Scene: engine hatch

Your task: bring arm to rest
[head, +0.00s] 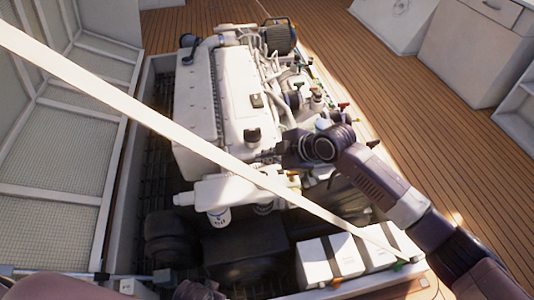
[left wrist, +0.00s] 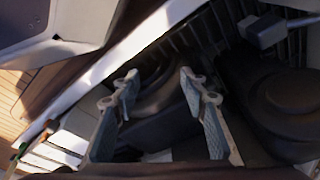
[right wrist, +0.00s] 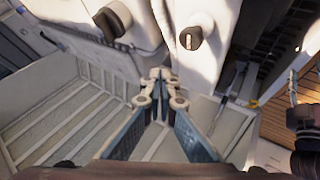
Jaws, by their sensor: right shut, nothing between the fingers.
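My right arm (head: 385,185) reaches in from the right in the head view. Its gripper (head: 262,156) is over the front part of the white engine (head: 195,105). In the right wrist view the right gripper's fingertips (right wrist: 160,76) meet with nothing between them. Whether they touch the engine I cannot tell. A piece of my left arm (head: 198,290) shows at the bottom edge of the head view; its gripper is out of that view. In the left wrist view the left gripper (left wrist: 159,76) has its fingers apart and empty, above dark parts in the engine bay.
A pale bar (head: 150,110) crosses the head view diagonally above the hatch. The raised hatch panel (head: 75,150) stands at the left. White boxes (head: 345,255) sit at the bay's near right. Wooden deck (head: 400,100) lies clear at the right, before white cabinets (head: 465,50).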

